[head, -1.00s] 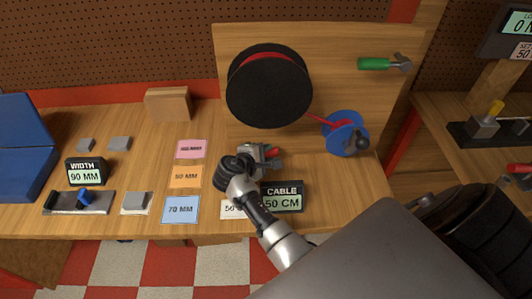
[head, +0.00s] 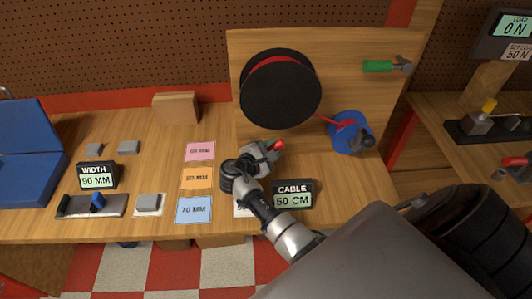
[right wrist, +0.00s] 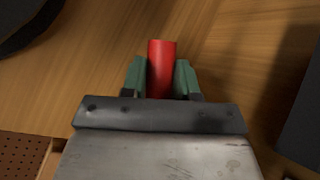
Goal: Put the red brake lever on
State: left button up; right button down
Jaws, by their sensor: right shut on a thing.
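A red cylindrical piece (right wrist: 161,66), which I take to be the brake lever or its grip, stands between the green fingers of my right gripper (right wrist: 161,80) in the right wrist view. In the head view my right gripper (head: 273,151) is shut on it, and its red end (head: 279,145) sticks out up and to the right. The gripper is over the bench, below the black reel (head: 280,90) and left of the blue crank wheel (head: 350,133). The rest of the held piece is hidden by the fingers. My left gripper is not in view.
The cable display (head: 293,196) stands just right of my right wrist. Coloured millimetre cards (head: 195,210) and the width display (head: 97,177) lie to the left. A green-handled tool (head: 380,66) is on the upright board. Another red part (head: 514,161) is on the right bench.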

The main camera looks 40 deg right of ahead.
jog(key=shift+w+r+n+h, duration=0.15)
jog(key=shift+r+n+h, duration=0.15)
jog(key=shift+r+h, duration=0.1)
jog(key=shift+w+a+r+n+h, duration=0.1)
jog(key=shift+a+n+h, duration=0.05)
jog(key=shift+n+h, duration=0.15)
jog(key=shift+w+a+r+n+t+h, duration=0.35)
jog(key=shift+a+r+n+h, duration=0.2)
jog(key=shift+n+h, duration=0.2)
jog(key=shift+w+a+r+n+h+b, duration=0.15)
jog(key=shift+r+n+h+b, duration=0.1)
jog(key=shift+n+h+b, duration=0.25)
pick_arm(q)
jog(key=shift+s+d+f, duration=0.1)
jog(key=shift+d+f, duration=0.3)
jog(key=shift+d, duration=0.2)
pick_arm(e)
jog(key=shift+w+a+r+n+t+h, duration=0.1)
jog(key=shift+a+r+n+t+h, duration=0.2)
jog(key=shift+n+t, duration=0.2)
jog(key=c, duration=0.8)
grip_release()
jog(key=shift+f, duration=0.1)
jog(key=shift+c, duration=0.2)
jog(key=shift+a+f, duration=0.1)
